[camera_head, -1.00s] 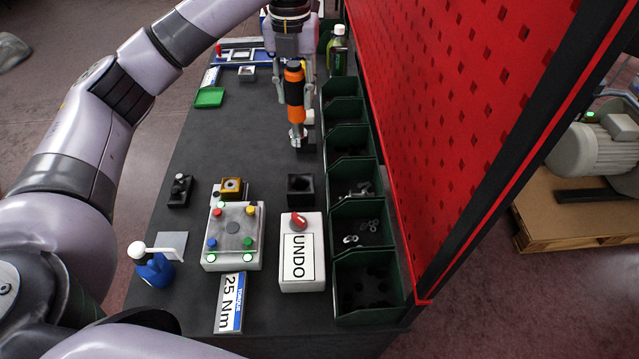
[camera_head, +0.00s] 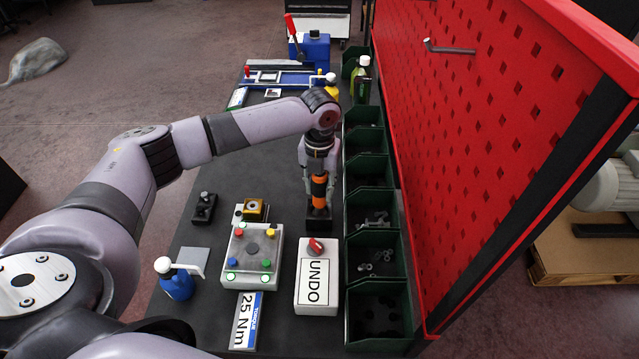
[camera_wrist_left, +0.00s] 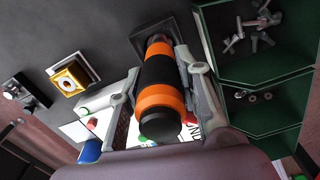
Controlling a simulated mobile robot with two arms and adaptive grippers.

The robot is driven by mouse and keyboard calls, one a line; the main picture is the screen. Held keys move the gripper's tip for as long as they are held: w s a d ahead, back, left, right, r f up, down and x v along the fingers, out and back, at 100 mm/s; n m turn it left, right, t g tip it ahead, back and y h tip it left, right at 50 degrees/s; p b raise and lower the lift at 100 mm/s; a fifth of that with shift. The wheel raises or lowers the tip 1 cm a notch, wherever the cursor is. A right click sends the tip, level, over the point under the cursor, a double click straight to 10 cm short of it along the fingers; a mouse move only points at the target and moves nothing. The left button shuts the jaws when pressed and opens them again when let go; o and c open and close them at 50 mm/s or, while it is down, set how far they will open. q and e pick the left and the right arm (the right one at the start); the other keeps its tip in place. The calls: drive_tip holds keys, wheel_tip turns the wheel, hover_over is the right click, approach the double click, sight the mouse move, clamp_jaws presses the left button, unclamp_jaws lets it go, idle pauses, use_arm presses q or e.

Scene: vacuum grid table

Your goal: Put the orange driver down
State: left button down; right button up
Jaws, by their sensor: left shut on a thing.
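The orange driver (camera_head: 319,187), orange with a black middle band, is upright in my left gripper (camera_head: 318,180). In the left wrist view the driver (camera_wrist_left: 158,95) shows between the two fingers of the gripper (camera_wrist_left: 156,90), its black end toward the camera. A black square holder (camera_head: 320,222) is right under the driver's lower end. In the left wrist view the holder (camera_wrist_left: 141,42) shows behind the far end of the driver. I cannot tell whether the tip is inside it. My right gripper is not in view.
Green bins (camera_head: 378,309) with loose parts line the right side, below a red perforated panel (camera_head: 490,120). A white UNDO box (camera_head: 317,282) and a white box with coloured buttons (camera_head: 252,258) stand nearer. A blue bottle (camera_head: 176,283) is at left.

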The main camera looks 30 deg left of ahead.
use_arm(q)
drive_tip(key=shift+f, duration=0.35)
drive_tip(key=c, duration=1.6)
unclamp_jaws()
drive_tip(key=o, duration=0.4)
drive_tip(key=shift+o, duration=0.2)
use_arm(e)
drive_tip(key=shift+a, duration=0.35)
